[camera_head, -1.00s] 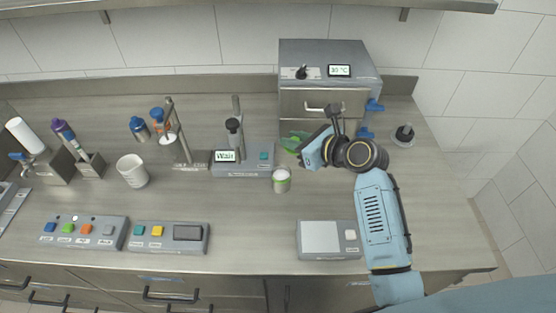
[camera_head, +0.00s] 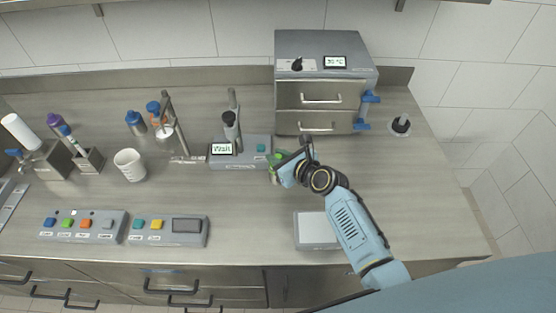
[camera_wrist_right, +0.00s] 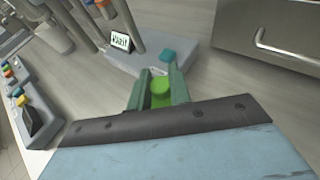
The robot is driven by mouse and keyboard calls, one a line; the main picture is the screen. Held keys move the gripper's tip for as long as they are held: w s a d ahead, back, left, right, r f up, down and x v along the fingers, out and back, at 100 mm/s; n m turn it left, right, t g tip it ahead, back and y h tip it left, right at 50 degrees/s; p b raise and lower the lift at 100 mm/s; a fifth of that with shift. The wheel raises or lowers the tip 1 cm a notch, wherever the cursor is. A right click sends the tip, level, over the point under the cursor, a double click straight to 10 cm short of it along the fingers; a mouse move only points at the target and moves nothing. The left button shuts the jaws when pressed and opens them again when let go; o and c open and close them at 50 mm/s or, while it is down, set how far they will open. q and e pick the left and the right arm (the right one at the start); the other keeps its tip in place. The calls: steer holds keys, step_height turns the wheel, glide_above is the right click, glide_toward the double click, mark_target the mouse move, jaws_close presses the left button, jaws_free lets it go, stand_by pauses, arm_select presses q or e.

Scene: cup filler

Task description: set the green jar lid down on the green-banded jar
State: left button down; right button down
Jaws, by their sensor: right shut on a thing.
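My right gripper (camera_head: 281,163) is shut on the green jar lid, which shows as a bright green disc (camera_wrist_right: 160,92) between the fingers in the wrist view. In the head view the lid is a small green patch (camera_head: 275,158) by the fingertips. The green-banded jar (camera_head: 273,178) is a small light jar on the counter, mostly hidden behind the gripper. The lid is at or just above the jar; I cannot tell if they touch. My left gripper is not in view.
A grey device reading "Wait" (camera_head: 246,160) stands just behind the jar. A steel drawer unit (camera_head: 322,118) is at the back right. A scale (camera_head: 315,231) lies in front, under my right arm. A white cup (camera_head: 130,166) and button panels (camera_head: 82,227) are to the left.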

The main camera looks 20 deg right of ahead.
steer(key=shift+f, duration=0.3)
steer(key=shift+f, duration=0.2)
steer(key=c, duration=1.3)
jaws_free()
